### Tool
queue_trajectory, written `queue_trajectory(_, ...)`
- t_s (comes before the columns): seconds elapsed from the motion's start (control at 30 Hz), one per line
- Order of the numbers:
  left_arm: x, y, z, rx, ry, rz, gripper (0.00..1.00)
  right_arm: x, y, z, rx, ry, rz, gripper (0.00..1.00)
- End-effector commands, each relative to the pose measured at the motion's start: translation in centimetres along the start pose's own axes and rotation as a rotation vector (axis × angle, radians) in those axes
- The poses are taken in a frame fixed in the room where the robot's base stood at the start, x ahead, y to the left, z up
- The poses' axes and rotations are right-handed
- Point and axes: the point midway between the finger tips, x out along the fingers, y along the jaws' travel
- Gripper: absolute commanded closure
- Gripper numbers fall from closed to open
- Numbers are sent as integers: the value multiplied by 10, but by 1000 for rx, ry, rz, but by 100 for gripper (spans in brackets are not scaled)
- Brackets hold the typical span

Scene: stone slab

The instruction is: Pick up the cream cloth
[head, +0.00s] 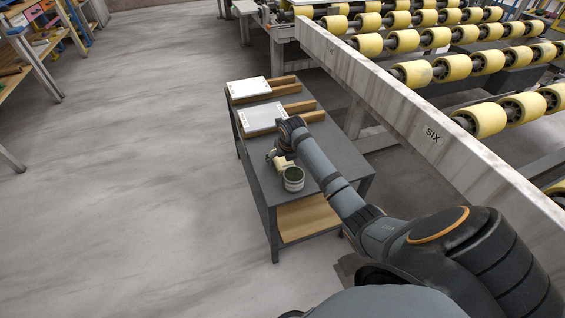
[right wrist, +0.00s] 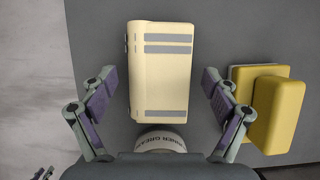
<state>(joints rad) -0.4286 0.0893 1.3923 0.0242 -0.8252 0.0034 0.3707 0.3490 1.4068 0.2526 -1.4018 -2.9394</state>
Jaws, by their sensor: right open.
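In the head view the cloth (head: 286,165) is a small cream patch, partly hidden by my right arm. My right gripper (right wrist: 160,78) is open and empty, its fingers on either side of the cloth's lower half with gaps on both sides. In the head view the right gripper (head: 276,156) is over the table beside the cloth. Whether the fingers reach down to the table top is unclear.
A round tin (head: 293,179) stands close to the cloth, partly hidden in the wrist view. Yellow blocks (right wrist: 280,108) lie to the right there. White slabs (head: 250,88) (head: 262,118) with wooden strips lie at the table's far end. A roller conveyor (head: 430,125) runs along the right.

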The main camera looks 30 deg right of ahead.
Motion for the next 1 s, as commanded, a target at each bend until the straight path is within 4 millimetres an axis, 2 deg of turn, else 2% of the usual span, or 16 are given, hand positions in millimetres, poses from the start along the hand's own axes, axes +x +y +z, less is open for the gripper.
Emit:
queue_trajectory(0.17, -1, 0, 0, 0, -1, 0, 60, 0, 0, 0, 0, 0, 0, 12)
queue_trajectory(0.6, 0, 0, 0, 0, -1, 0, 60, -1, 0, 0, 0, 0, 1, 70)
queue_trajectory(0.83, -2, 0, 0, 0, 1, 0, 60, -4, 0, 2, 0, -1, 1, 70)
queue_trajectory(0.9, 1, -1, 3, 0, 5, -2, 60, -13, 0, 6, 0, -1, 1, 70)
queue_trajectory(1.0, 12, -5, 18, 2, -2, -9, 60, -34, 0, 15, 0, -4, 1, 70)
